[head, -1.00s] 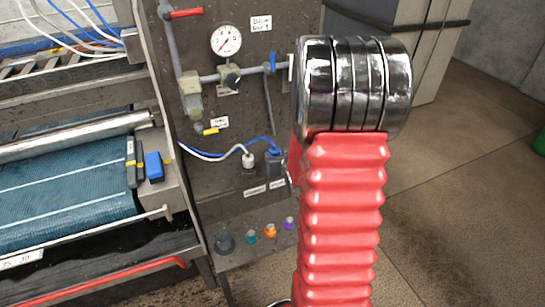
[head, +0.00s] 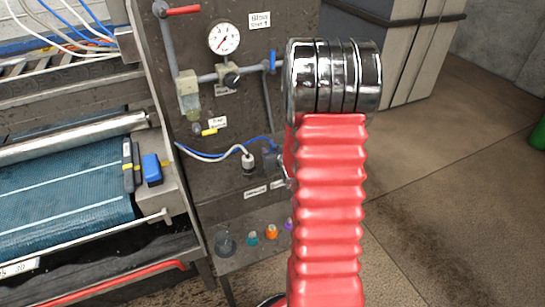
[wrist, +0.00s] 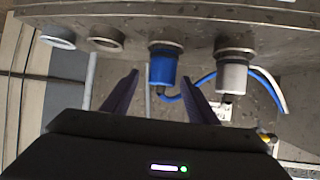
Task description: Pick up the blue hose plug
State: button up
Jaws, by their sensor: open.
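The blue hose plug (wrist: 162,68) sits in a round socket in the wrist view, with a blue hose running from it to the right. In the head view the dark blue plug (head: 270,156) shows at the panel, partly hidden behind my red arm. My gripper (wrist: 160,80) is open, with its two dark fingers spread to the left and right of the blue plug in the picture. I cannot tell how deep the plug lies between them. The gripper is hidden in the head view.
A white hose plug (wrist: 233,74) sits in the socket to the right; it also shows in the head view (head: 248,162). Small coloured bottles (head: 271,232) stand on a shelf below the panel. A blue belt machine (head: 60,205) is at left.

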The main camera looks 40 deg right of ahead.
jog(key=shift+x, duration=1)
jog(key=shift+a, duration=0.2)
jog(key=c, duration=1.2)
